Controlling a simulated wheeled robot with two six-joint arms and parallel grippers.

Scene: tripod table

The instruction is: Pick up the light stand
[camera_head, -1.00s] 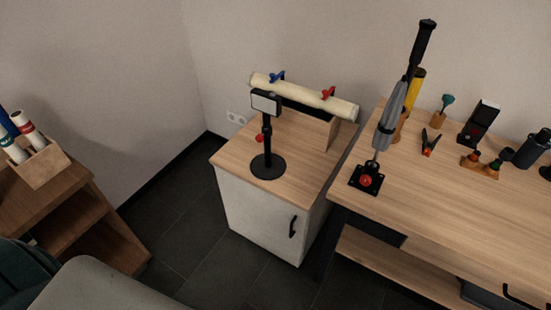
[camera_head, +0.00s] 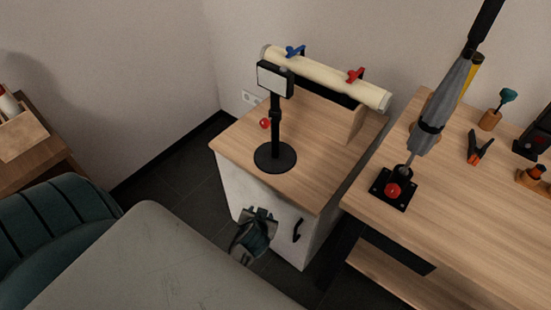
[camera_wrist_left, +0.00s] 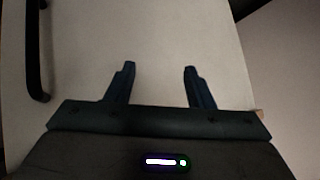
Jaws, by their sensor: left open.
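The light stand (camera_head: 276,115) stands upright on the wooden top of a white cabinet. It has a round black base, a black pole with a red knob at its left side, and a rectangular lamp head with a pale face. My left gripper (camera_head: 260,214) is in front of the cabinet, below its top edge and below the stand's base. In the left wrist view my left gripper (camera_wrist_left: 158,72) is open and empty, facing the white cabinet front. The stand does not show in the left wrist view. My right gripper is not in view.
The cabinet top (camera_head: 235,140) has free room around the base. Behind it a cream roll (camera_head: 325,76) with blue and red clamps lies on a wooden rack. A workbench (camera_head: 475,230) with an upright grey tool (camera_head: 440,110) stands to the right. A black door handle (camera_head: 298,230) is near my gripper.

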